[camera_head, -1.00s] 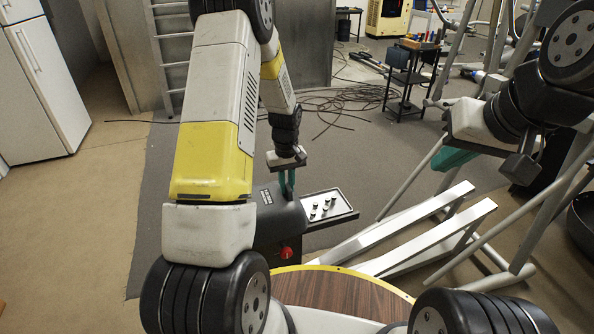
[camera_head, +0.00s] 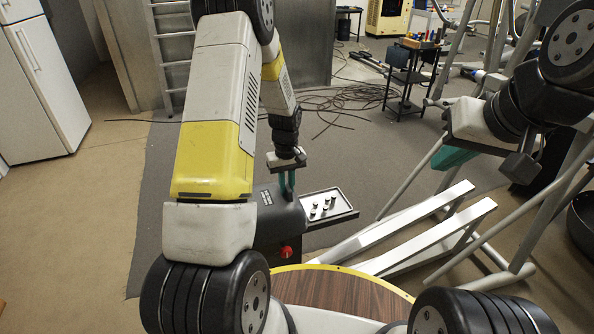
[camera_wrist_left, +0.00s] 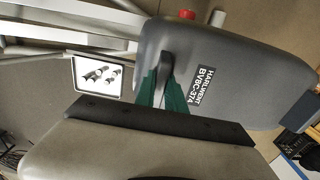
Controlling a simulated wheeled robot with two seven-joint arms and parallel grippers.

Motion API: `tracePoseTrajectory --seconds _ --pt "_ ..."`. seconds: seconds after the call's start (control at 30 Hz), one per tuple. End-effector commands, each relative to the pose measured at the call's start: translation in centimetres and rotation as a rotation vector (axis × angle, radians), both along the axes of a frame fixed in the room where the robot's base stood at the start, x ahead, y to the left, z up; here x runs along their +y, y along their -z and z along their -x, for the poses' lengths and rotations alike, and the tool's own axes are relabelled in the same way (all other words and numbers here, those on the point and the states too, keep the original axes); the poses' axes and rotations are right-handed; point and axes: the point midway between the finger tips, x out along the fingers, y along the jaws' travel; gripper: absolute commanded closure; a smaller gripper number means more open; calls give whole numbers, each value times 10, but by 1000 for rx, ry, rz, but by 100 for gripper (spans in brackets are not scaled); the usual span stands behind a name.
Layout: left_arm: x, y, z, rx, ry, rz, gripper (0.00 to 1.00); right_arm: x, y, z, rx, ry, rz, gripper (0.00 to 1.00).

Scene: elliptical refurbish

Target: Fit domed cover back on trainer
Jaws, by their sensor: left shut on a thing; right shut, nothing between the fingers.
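The domed cover is dark grey with a label reading HARLWENT BVBC-374 (camera_wrist_left: 240,75). In the head view it (camera_head: 268,212) is partly behind my left arm. My left gripper (camera_head: 287,182) is shut on the black handle on its face; the wrist view shows the green fingers (camera_wrist_left: 163,88) around that handle. The elliptical trainer's pale rails (camera_head: 420,230) run to the right of the cover. How the cover's far edge meets the trainer is hidden. My right gripper (camera_head: 452,160) is shut and empty, in front of the trainer's frame at the right.
A tray (camera_head: 346,209) with several small knob-like parts is right of the cover; it also shows in the wrist view (camera_wrist_left: 78,83). A red knob (camera_head: 286,253) is below the cover. A round wood-topped table (camera_head: 340,291) is nearest me. Cables (camera_head: 345,106) lie behind on the floor.

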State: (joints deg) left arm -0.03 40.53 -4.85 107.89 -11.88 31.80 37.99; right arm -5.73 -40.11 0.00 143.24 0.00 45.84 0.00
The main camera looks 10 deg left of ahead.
Motion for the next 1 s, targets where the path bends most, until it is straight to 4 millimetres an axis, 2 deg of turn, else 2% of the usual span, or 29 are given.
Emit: tracePoseTrajectory --seconds 0.7,0.73,0.83,1.0 --pt "0 7 0 0 0 0 100 0 0 0 0 0 0 100" --pt "0 7 0 0 0 0 82 0 0 0 0 0 0 100" --pt "0 7 0 0 0 0 62 0 0 0 0 0 0 100" --pt "0 7 0 0 0 0 60 0 0 0 0 0 0 100"
